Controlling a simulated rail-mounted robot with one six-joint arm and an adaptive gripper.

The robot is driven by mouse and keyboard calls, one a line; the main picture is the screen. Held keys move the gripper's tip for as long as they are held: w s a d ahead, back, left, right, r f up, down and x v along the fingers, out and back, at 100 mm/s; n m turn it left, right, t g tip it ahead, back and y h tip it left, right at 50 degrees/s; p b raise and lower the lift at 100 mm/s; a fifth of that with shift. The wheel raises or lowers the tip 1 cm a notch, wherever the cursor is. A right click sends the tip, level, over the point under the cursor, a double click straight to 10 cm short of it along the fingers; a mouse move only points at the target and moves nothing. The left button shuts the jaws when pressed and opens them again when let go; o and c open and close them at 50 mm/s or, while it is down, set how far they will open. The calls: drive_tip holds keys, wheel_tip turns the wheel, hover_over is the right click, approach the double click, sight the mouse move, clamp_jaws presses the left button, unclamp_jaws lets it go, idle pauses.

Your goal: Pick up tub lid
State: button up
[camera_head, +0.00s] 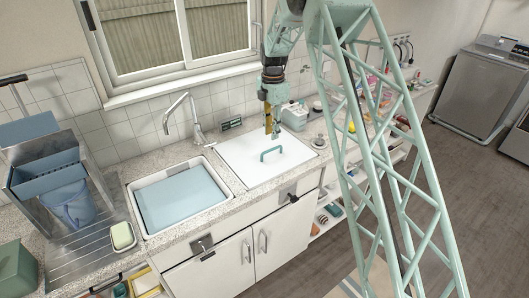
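The tub lid looks to be the white square panel (247,163) with a raised teal handle (271,153), set in the counter to the right of the sink. It lies flat. My gripper (272,134) hangs from above, pointing down over the lid near its handle. In the picture its fingertips show just above and behind the handle, and I see no clear contact. The fingers are small here and I cannot tell how far apart they are.
A white sink (228,203) with a light blue panel (182,194) in it and a tall faucet (183,117) stand left of the lid. Several bottles and containers (295,116) stand close behind on the right. A tiled wall and window (180,40) bound the back.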

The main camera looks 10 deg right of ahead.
sight(272, 150)
drive_tip(key=shift+f, duration=2.6)
drive_tip(key=shift+s+f, duration=0.15)
drive_tip(key=shift+f, duration=2.5)
clamp_jaws()
